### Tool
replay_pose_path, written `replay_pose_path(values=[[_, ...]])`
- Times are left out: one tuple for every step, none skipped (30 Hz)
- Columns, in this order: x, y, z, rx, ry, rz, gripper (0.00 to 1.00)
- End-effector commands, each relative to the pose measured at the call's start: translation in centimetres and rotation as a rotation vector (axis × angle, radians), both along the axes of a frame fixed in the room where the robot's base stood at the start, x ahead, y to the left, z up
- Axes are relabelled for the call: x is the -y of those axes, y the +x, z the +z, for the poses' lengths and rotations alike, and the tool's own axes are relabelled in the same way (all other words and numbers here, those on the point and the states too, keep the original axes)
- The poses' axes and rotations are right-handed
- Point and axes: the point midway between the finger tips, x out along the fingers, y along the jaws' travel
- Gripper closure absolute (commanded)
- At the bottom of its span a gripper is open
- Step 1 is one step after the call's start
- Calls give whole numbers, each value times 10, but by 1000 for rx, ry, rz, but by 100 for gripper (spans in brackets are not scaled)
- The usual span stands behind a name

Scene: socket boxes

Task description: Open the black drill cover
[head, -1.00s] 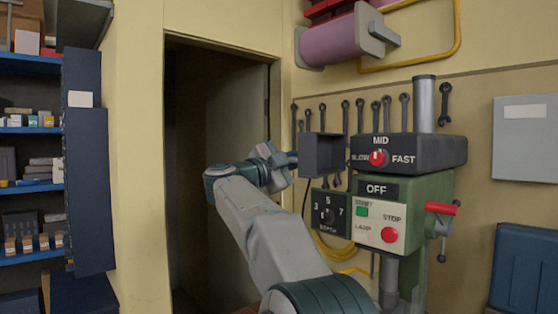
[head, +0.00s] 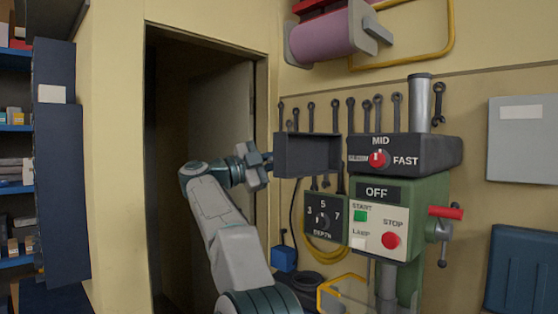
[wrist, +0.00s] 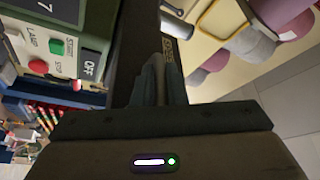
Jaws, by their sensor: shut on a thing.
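The black drill cover (head: 308,155) is swung out to the left of the drill's dark top box (head: 430,152), with its hollow inner side facing the head camera. The green drill body (head: 425,195) below carries the OFF panel and buttons. My gripper (head: 266,160) is at the cover's left edge, shut on it. In the wrist view my fingers (wrist: 158,80) are close together at the dark cover (wrist: 138,40); the exact grip point is hard to see there.
A doorway (head: 200,170) stands behind my arm on the left. Blue shelves (head: 15,185) line the far left. Wrenches (head: 350,112) hang on the wall behind the cover. A depth dial box (head: 323,218) sits just below the cover. A red-tipped handle (head: 445,212) sticks out right.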

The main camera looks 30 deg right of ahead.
Motion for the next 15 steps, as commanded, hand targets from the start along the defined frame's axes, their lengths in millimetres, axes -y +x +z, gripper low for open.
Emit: replay_pose_path(values=[[0,-2,4,6,-8,-2,100],[0,-2,4,6,-8,-1,100],[0,-2,4,6,-8,-1,100],[0,-2,4,6,-8,-1,100],[0,-2,4,6,-8,-1,100],[-1,-2,4,6,-8,0,100],[-1,-2,4,6,-8,0,100],[-1,-2,4,7,-8,0,82],[-1,-1,3,6,-7,0,79],[-1,-1,3,5,-6,1,79],[-2,-1,3,5,-6,1,79],[-2,-1,2,5,-5,1,79],[-2,-1,2,4,-4,2,79],[-2,0,2,3,-4,2,79],[-3,0,2,3,-4,3,79]])
